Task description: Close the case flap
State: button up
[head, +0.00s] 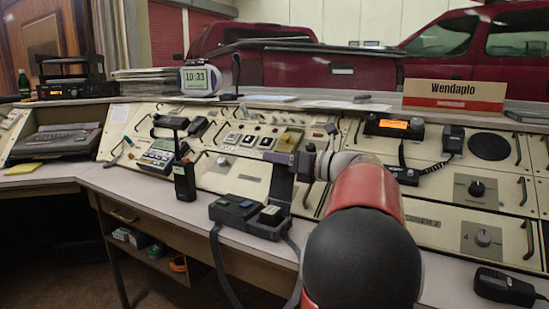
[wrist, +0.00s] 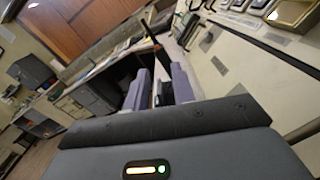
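A dark case (head: 243,220) with a strap sits at the desk's front edge in the head view; small devices show in its top. A dark upright piece (head: 281,188) rises at its right side and looks like the raised flap. My gripper (head: 277,158) is at the top of this piece, pointing left; I cannot tell whether it touches it. In the wrist view, the two purple-grey fingers of my gripper (wrist: 160,90) stand apart with a gap. A dark shape shows in or beyond the gap; I cannot tell that it is held. The case is not clearly seen in that view.
A handheld radio (head: 184,182) stands left of the case. A telephone handset (head: 171,122) and a keypad unit (head: 158,155) are behind it. A microphone (head: 504,287) lies at the front right. The desk left of the radio (head: 125,185) is mostly clear.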

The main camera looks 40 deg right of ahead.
jog(key=shift+w+a, duration=0.15)
jog(key=shift+w, duration=0.3)
grip_shut()
dwell(1.2)
